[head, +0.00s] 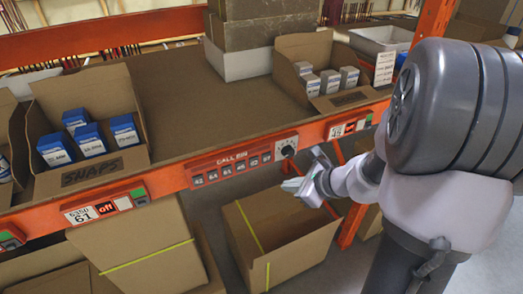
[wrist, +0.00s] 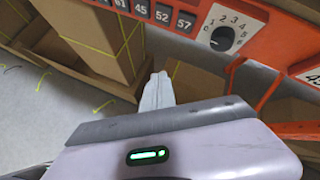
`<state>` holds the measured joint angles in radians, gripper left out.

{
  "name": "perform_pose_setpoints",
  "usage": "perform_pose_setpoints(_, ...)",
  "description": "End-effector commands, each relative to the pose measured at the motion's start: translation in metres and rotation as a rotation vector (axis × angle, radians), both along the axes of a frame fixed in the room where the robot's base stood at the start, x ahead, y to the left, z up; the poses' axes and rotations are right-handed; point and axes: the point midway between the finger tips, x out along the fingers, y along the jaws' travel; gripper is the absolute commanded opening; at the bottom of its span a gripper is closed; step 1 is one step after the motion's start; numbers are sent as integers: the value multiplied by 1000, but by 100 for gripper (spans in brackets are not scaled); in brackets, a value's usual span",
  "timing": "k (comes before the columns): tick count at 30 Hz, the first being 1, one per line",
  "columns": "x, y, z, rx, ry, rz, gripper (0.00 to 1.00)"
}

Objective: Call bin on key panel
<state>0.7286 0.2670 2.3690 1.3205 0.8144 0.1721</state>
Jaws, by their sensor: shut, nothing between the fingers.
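The call bin key panel (head: 231,165) is a red strip on the orange shelf beam with a row of dark numbered keys. Some of its keys (wrist: 162,14) show at the top of the wrist view, reading 45, 52 and 57. A round dial (head: 288,149) sits at the panel's right end; in the wrist view the dial (wrist: 222,38) has numbers around a black knob. My gripper (head: 292,186) is shut and empty, in front of and below the dial, apart from the panel. Its closed fingers (wrist: 158,90) point toward the beam in the wrist view.
A box of blue-white packs (head: 95,165) stands on the shelf at left, another box (head: 335,102) at right. An open empty carton (head: 240,235) sits below the panel. An orange post (head: 352,222) stands near my arm. Label displays (head: 105,208) line the beam.

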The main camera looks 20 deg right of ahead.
Motion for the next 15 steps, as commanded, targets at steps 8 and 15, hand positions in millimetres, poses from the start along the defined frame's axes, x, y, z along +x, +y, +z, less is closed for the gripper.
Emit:
perform_pose_setpoints(8, 7, 1, 0, -1, 0, 5, 0)
perform_pose_setpoints(15, 41, 3, 2, -1, 0, 8, 0)
